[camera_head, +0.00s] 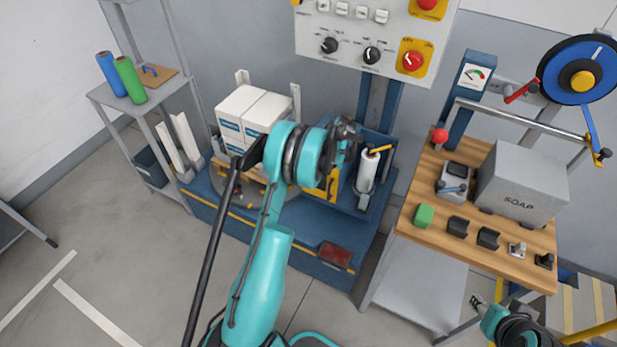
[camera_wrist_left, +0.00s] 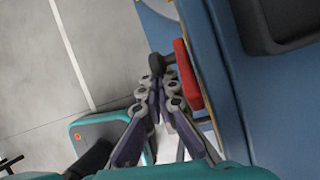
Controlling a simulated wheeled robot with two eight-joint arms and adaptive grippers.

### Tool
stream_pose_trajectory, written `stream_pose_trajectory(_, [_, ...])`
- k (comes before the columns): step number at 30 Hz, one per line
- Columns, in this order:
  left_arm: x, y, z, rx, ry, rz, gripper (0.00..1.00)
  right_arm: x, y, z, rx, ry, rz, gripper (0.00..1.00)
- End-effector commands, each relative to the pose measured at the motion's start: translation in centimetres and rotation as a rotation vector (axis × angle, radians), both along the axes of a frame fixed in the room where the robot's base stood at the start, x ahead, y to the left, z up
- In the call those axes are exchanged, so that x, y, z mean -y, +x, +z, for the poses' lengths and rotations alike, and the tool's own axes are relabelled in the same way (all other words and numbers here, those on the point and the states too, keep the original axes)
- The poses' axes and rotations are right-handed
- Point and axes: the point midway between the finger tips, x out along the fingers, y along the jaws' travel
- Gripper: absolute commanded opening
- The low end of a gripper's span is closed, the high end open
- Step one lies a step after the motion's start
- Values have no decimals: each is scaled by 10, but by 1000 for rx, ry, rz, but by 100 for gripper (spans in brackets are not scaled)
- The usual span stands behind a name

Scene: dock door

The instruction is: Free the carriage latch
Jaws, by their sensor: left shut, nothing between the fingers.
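The film carriage (camera_head: 346,190), a blue bracket with a white film roll (camera_head: 367,170), stands on the wrapping machine's mast. I cannot pick out its latch for certain. My left gripper (camera_head: 348,128) is above the carriage, partly hidden behind my teal wrist. In the left wrist view my left gripper (camera_wrist_left: 164,80) is shut and empty, its fingertips together. A red block (camera_wrist_left: 188,76) shows right beside or behind the fingertips; contact cannot be told. My right gripper (camera_head: 477,301) is at the lower right, small, its finger state unclear.
A wooden-topped bench (camera_head: 408,215) with a grey soap box (camera_head: 522,185) stands at right. White cartons (camera_head: 243,112) sit on the machine's turntable. A red pedal-like block (camera_head: 336,255) is on the blue base. A control panel (camera_head: 340,30) is above.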

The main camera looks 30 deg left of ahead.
Motion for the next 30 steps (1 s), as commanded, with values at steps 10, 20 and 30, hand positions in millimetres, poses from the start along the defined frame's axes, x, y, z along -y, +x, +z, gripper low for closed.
stream_pose_trajectory(10, [-6, 7, 2, 0, 0, 0, 0, 0, 0, 1, 0, 0, 0, 40])
stream_pose_trajectory(20, [-9, 7, 4, 0, 1, 0, 0, 0, 0, 1, 0, 0, 0, 40])
stream_pose_trajectory(30, [-11, 7, 4, 0, 1, 1, 0, 0, 0, 1, 0, 0, 0, 40])
